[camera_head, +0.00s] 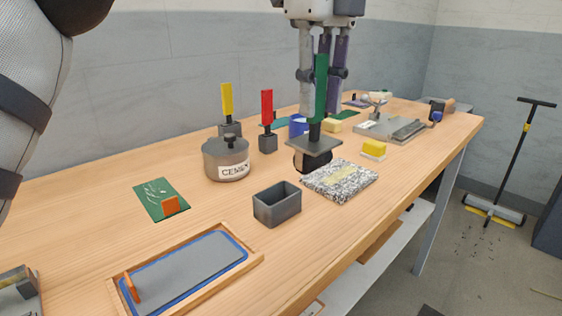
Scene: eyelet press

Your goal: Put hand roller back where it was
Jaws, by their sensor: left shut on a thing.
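My left gripper (322,72) hangs down at the top middle, shut on the upright green handle (321,90) of a tool that I take to be the hand roller. Below the handle are a dark neck, a flat grey plate (315,146) and a dark rounded part (313,164). These are low over the workbench (225,215), behind the speckled slab (340,180). I cannot tell whether the tool touches the bench. My right gripper is not in view.
Left of the tool are a labelled round tin (226,160) and upright yellow (227,98) and red (267,104) handled tools. A grey open box (277,204), framed tray (257,257) and green mat (150,197) are nearer. Bare bench separates them.

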